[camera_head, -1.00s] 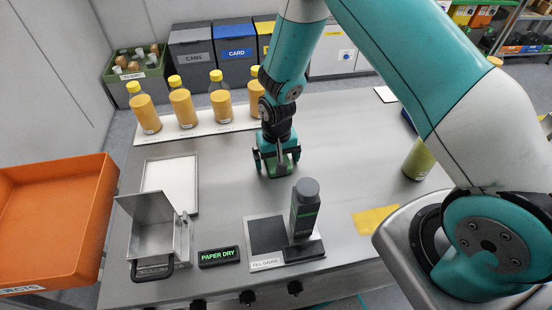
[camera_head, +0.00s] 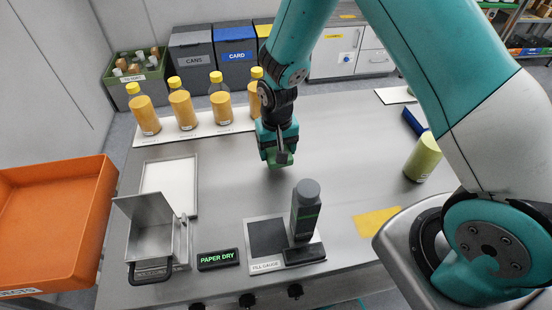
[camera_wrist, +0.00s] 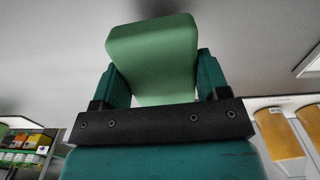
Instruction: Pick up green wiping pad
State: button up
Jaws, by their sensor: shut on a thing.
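The green wiping pad (camera_wrist: 152,55) is a light green block between my two fingers in the wrist view. My gripper (camera_wrist: 155,80) is shut on it. In the head view my gripper (camera_head: 279,155) is above the middle of the steel table (camera_head: 330,160), with the pad (camera_head: 284,159) showing at its lower end. The pad looks clear of the table, though the height of the gap is hard to tell.
Several orange-filled bottles (camera_head: 184,109) stand on a white strip behind on the left. A yellow-green cylinder (camera_head: 423,157) and a yellow sheet (camera_head: 376,221) are on the right. A metal hopper (camera_head: 152,240) is front left.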

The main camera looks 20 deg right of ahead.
aim_at(276, 149)
notch_tip(276, 149, up, 16)
jog(key=b, duration=0.1)
jog(key=shift+b, duration=0.35)
jog(key=shift+o, duration=0.5)
jog(key=shift+a+f, duration=0.1)
jog(key=shift+f, duration=0.05)
